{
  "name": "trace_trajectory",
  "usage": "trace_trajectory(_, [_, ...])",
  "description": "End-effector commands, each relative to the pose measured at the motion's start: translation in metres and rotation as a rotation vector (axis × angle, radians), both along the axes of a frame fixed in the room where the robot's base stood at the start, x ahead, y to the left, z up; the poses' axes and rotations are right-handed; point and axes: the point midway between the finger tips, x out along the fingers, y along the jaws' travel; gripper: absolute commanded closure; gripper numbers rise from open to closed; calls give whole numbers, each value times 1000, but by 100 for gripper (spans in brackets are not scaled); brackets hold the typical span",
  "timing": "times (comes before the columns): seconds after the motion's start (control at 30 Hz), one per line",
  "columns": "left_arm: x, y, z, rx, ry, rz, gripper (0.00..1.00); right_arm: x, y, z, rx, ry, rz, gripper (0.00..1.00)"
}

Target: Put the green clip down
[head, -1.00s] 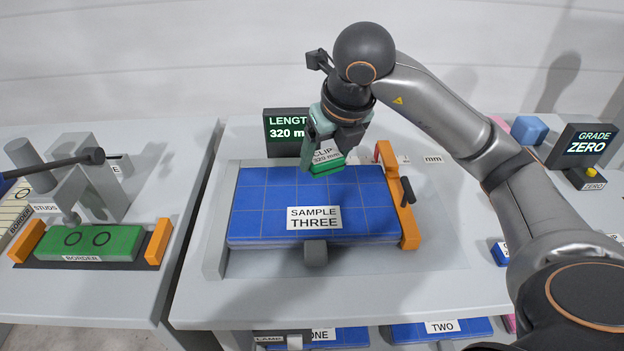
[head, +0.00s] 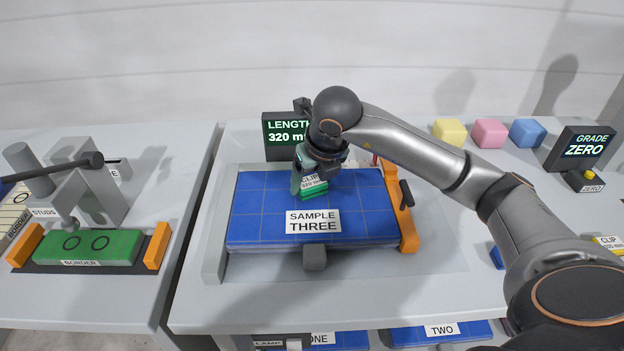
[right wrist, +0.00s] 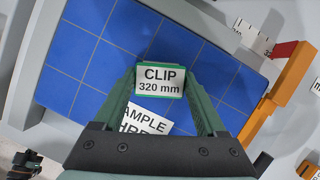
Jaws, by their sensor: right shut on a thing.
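The green clip (head: 316,191), with a white label reading "CLIP 320 mm", is between the fingers of my right gripper (head: 309,180). In the right wrist view the clip (right wrist: 160,93) sits label up between the green fingers. It is over the far middle part of the blue sample (head: 265,220) labelled "SAMPLE THREE". I cannot tell whether the clip touches the sample or hangs just above it. The fingers partly hide the clip in the head view. My left gripper is not in view.
The sample lies in a frame with an orange end stop (head: 405,215) at right. A display (head: 283,135) reading 320 stands behind it. Yellow, pink and blue blocks (head: 489,132) and a "GRADE ZERO" display (head: 582,148) are at the right. A stud press (head: 85,195) is at left.

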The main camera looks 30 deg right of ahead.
Motion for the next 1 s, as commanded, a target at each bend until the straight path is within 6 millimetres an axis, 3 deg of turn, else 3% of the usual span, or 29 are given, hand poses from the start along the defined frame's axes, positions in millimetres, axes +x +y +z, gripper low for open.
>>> trace_trajectory(0.1, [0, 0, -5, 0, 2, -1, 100, 0, 0, -5, 0, 0, 0, 80])
trace_trajectory(0.13, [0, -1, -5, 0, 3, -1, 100, 0, 0, -4, 0, 0, 0, 25])
trace_trajectory(0.33, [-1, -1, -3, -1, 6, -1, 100, 0, 0, -3, 0, 0, 0, 3])
trace_trajectory(0.73, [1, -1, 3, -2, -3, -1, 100, -1, 0, 6, 1, -2, 0, 0])
trace_trajectory(1.0, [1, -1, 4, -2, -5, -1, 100, -21, 4, 57, 0, -7, 2, 0])
